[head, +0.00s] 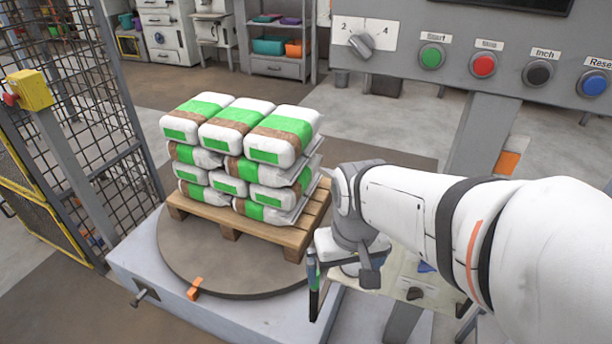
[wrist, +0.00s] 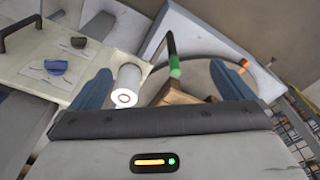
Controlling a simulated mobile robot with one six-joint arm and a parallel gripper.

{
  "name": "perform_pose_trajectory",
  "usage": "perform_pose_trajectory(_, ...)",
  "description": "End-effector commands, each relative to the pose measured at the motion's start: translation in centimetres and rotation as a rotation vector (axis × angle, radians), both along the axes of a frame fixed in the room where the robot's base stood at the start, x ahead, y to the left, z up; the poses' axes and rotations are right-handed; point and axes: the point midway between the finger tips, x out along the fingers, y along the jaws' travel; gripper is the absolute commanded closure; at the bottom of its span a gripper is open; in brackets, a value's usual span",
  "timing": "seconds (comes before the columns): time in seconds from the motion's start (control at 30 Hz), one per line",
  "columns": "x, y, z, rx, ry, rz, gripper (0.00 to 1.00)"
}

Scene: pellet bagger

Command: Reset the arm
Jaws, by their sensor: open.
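My gripper (wrist: 161,72) is open in the wrist view, with its two blue fingers apart and nothing held between them. A white roll (wrist: 127,86) shows beside the left finger, and a dark bar with a green band (wrist: 173,62) shows beyond the gap. In the head view my arm reaches in from the right, and its end is low beside the turntable's right edge. A dark upright piece with green on it (head: 314,280) shows there; I cannot tell whether it is part of the gripper.
White and green bags (head: 235,120) are stacked on a wooden pallet (head: 240,228) on a round turntable (head: 195,265) left of my arm. A control panel (head: 390,70) with several buttons stands at upper right. A mesh fence (head: 85,100) is at left.

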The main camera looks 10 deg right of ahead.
Motion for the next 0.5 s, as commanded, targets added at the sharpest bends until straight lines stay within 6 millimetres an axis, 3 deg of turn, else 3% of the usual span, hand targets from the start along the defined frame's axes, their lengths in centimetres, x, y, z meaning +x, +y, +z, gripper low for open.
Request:
perform_pose_trajectory(0.13,0.1,0.0,0.2,0.000,-0.001,-0.001,0.00)
perform_pose_trajectory(0.23,0.1,-0.1,1.7,-0.002,-0.007,-0.002,0.00)
perform_pose_trajectory(0.5,0.4,-0.7,11.0,-0.016,-0.053,-0.005,0.00)
